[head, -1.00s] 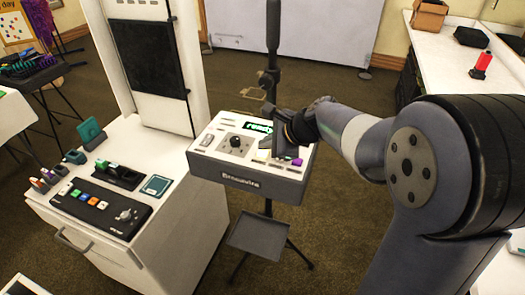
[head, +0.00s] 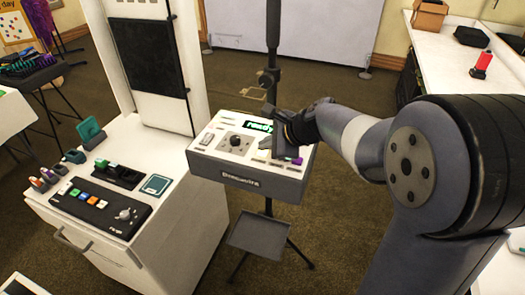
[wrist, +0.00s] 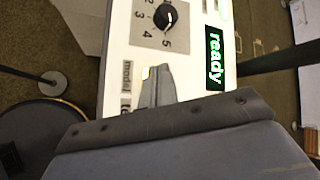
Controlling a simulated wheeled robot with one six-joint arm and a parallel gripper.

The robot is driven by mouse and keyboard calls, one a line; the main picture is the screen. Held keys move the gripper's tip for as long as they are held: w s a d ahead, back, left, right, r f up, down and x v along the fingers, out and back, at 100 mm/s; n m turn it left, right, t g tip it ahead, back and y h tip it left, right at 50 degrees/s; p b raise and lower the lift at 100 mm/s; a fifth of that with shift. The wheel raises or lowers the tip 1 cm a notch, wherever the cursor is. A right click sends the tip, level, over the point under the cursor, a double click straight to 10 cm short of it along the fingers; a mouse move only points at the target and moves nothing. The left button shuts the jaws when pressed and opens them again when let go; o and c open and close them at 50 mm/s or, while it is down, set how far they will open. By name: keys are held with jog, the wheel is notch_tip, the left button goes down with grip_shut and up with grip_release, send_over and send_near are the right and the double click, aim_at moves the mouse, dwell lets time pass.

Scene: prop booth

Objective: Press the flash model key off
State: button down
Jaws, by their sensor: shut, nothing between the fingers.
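The flash unit (head: 262,172) is a box with a white top and dark front on a stand. Its top has a black dial (wrist: 165,16), a green "ready" display (wrist: 215,58) and small keys. My gripper (head: 272,152) is shut and empty, its tips low over the right part of the panel. In the wrist view the gripper tips (wrist: 157,76) are beside the "model" label and cover most of the key there.
A purple key (head: 297,160) is just right of my gripper. A dark upright pole (head: 272,60) stands behind the unit. A white cabinet (head: 120,235) with a button console (head: 100,207) is at left. A white counter (head: 450,55) is at back right.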

aim_at(266, 153)
dwell(0.4)
jog(key=shift+r+p, duration=0.35)
jog(key=shift+p, duration=0.15)
notch_tip(266, 153, up, 6)
jog(key=p, duration=0.5)
jog(key=shift+p, duration=0.35)
